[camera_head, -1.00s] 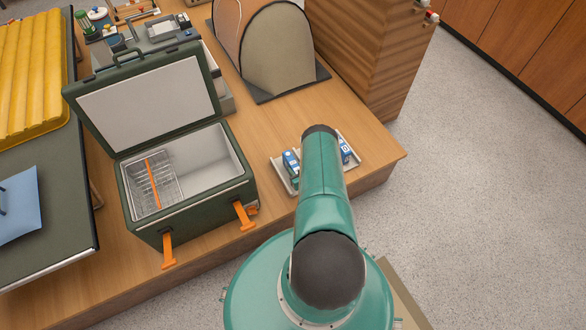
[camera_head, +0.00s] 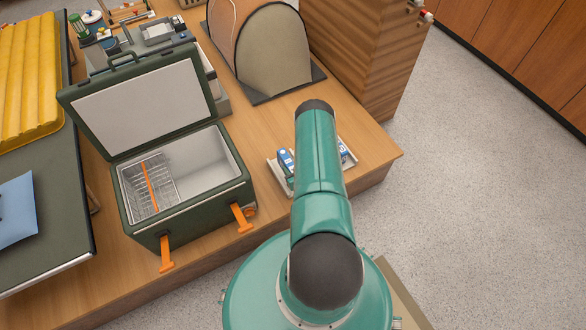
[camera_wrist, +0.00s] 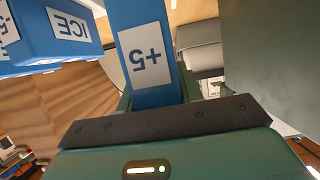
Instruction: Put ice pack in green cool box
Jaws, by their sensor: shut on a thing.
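My gripper (camera_wrist: 153,92) is shut on a blue pack (camera_wrist: 142,20) with a white label that looks like "+5", between its fingers in the wrist view. A second blue pack (camera_wrist: 55,48), with a label reading "ICE" and another number label, is beside it at upper left, apart from the fingers. In the head view my arm hides the gripper and most of a pale tray (camera_head: 276,170); blue-and-white packs (camera_head: 286,160) show at its edges. The green cool box (camera_head: 192,200) stands open to the left, its lid (camera_head: 150,100) raised. A wire basket with an orange bar (camera_head: 150,185) sits inside its left part.
The right part of the cool box interior is clear. Orange latches (camera_head: 166,255) stick out at its front. A model tent (camera_head: 270,50) and a wooden cabinet (camera_head: 360,60) stand behind the tray. A grey table with a yellow mat (camera_head: 30,75) is at left.

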